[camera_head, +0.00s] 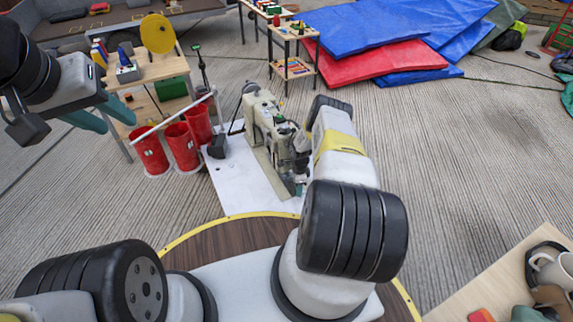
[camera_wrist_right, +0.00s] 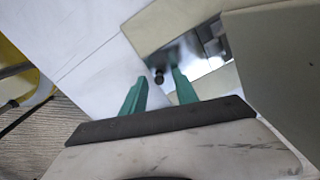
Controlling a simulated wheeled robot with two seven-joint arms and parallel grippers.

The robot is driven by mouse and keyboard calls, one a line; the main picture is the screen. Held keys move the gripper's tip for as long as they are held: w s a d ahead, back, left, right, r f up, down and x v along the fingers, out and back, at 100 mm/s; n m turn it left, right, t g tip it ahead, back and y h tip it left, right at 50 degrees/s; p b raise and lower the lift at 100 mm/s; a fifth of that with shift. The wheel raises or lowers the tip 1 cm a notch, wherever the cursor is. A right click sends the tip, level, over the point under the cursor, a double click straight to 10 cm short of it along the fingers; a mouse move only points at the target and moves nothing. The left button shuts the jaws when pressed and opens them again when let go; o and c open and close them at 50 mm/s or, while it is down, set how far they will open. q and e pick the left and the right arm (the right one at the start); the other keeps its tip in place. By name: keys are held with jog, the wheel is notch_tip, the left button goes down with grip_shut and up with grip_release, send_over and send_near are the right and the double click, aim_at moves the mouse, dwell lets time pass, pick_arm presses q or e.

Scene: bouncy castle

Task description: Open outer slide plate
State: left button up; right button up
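A beige sewing machine (camera_head: 262,122) stands on a white tabletop (camera_head: 236,187) in the middle of the head view. In the right wrist view, a shiny metal plate (camera_wrist_right: 202,66) lies in its pale bed, probably the slide plate. A small black knob (camera_wrist_right: 158,77) shows at the plate's near edge. My right gripper (camera_wrist_right: 160,82) is open, its green fingers apart, with the knob between the fingertips in the picture; contact cannot be told. In the head view my right arm hides most of this gripper. My left gripper (camera_head: 118,118) is open and empty at the left, away from the machine.
Red cups (camera_head: 150,152) stand left of the machine, beside a white rod (camera_head: 170,118). A wooden table (camera_head: 150,70) with a yellow disc (camera_head: 158,33) is behind them. Blue and red mats (camera_head: 380,62) lie at the back right.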

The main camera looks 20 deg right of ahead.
grip_shut()
dwell(1.5)
